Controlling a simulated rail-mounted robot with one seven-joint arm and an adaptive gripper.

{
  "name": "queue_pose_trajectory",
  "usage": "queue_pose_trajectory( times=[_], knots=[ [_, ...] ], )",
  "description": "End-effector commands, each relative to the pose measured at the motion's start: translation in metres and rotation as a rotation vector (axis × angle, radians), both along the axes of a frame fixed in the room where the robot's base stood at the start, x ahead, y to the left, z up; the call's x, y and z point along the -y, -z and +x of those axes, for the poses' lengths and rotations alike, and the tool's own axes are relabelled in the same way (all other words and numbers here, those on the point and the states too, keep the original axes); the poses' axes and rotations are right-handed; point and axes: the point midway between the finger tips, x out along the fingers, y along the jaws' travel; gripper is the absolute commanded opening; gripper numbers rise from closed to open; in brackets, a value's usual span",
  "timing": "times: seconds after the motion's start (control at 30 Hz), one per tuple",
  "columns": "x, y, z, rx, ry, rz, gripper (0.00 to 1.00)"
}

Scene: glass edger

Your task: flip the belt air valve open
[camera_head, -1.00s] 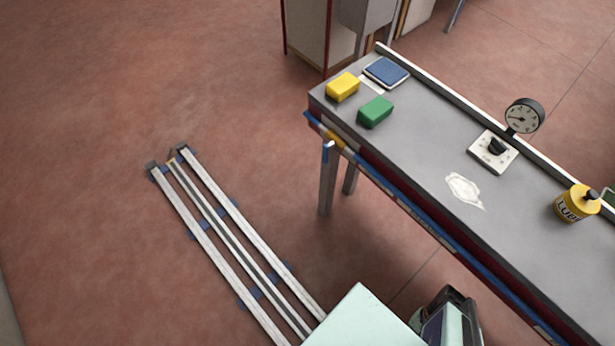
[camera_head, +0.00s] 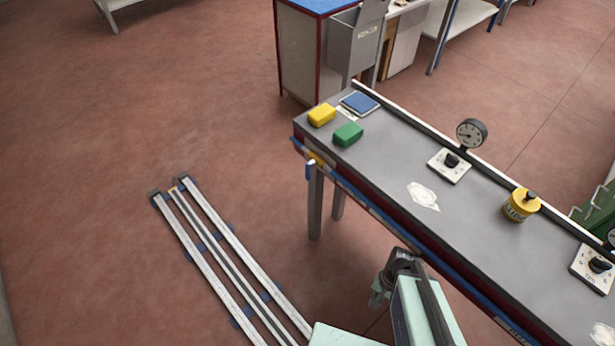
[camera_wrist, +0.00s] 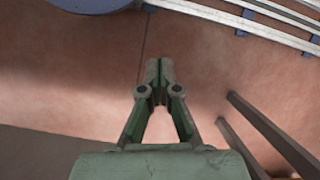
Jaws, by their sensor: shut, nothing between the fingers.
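I cannot pick out a part that is surely the belt air valve. A black knob (camera_head: 452,160) on a white plate sits on the grey bench below a round gauge (camera_head: 471,134). A second black knob (camera_head: 600,265) on a white numbered plate is at the right edge of the head view. My gripper (camera_wrist: 158,70) is shut and empty in the wrist view, with its fingertips together above the red floor. In the head view my arm is at the lower middle, in front of the bench's near edge, away from both knobs.
The grey bench (camera_head: 385,170) also carries a yellow block (camera_head: 322,115), a green block (camera_head: 348,134), a blue pad (camera_head: 359,103), a white smear and a yellow pot (camera_head: 520,205). Floor rails (camera_head: 228,260) lie at left.

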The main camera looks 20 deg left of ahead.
Motion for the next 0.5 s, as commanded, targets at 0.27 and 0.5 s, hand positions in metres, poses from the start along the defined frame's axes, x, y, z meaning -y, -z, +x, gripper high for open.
queue_pose_trajectory(
  times=[0.27,0.5],
  knots=[
    [-0.081,-0.104,0.09,0.139,0.459,0.125,0.0],
    [-0.141,-0.185,0.148,0.102,0.958,0.291,0.0]
  ],
)
